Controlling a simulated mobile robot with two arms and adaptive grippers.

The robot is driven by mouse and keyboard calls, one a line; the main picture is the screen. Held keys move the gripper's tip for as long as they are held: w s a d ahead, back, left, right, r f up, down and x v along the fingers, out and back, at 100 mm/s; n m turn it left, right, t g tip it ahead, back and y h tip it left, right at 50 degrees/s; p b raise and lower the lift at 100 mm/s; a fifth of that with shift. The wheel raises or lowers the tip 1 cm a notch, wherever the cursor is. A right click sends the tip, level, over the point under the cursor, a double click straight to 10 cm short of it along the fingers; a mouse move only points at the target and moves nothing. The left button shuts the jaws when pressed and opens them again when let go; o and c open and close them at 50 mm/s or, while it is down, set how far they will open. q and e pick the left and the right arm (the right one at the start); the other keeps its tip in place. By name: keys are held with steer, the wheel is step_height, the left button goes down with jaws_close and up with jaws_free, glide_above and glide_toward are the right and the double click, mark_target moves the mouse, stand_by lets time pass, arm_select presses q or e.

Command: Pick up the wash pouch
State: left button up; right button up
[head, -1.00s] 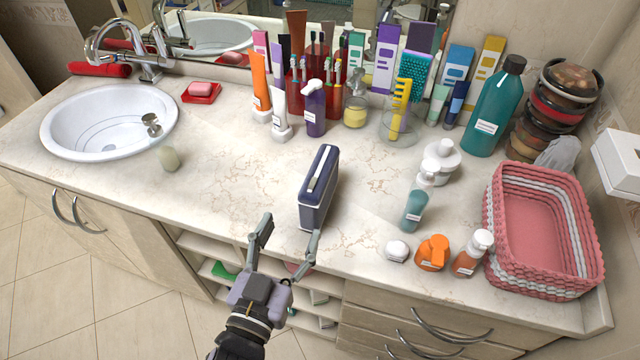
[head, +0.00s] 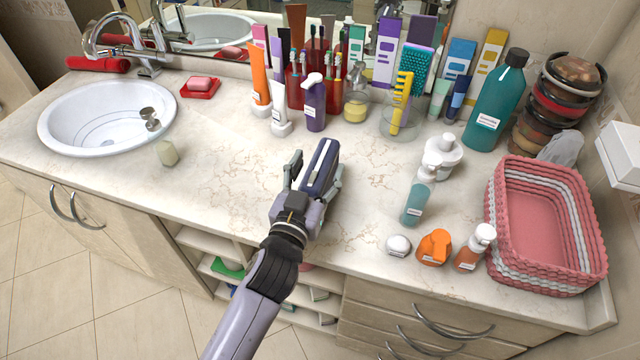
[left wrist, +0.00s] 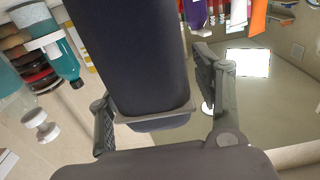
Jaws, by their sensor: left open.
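The wash pouch (head: 321,163) is a dark navy case with a pale strip along its top. In the left wrist view the pouch (left wrist: 130,60) fills the space between the spread fingers of the gripper (left wrist: 160,110). A gap shows between the right finger and the pouch; whether the left finger touches it I cannot tell. The pouch's lower near part is hidden by my gripper. My right gripper is not in view.
A purple pump bottle (head: 314,103) and a white-capped tube (head: 280,115) stand behind the pouch. A teal pump bottle (head: 418,198) and an orange bottle (head: 434,248) stand to the right, before a pink basket (head: 495,225). Counter left of the pouch is mostly clear.

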arm_select(q)
steer(key=shift+x, duration=1)
steer(key=shift+s, duration=0.1)
jaws_close()
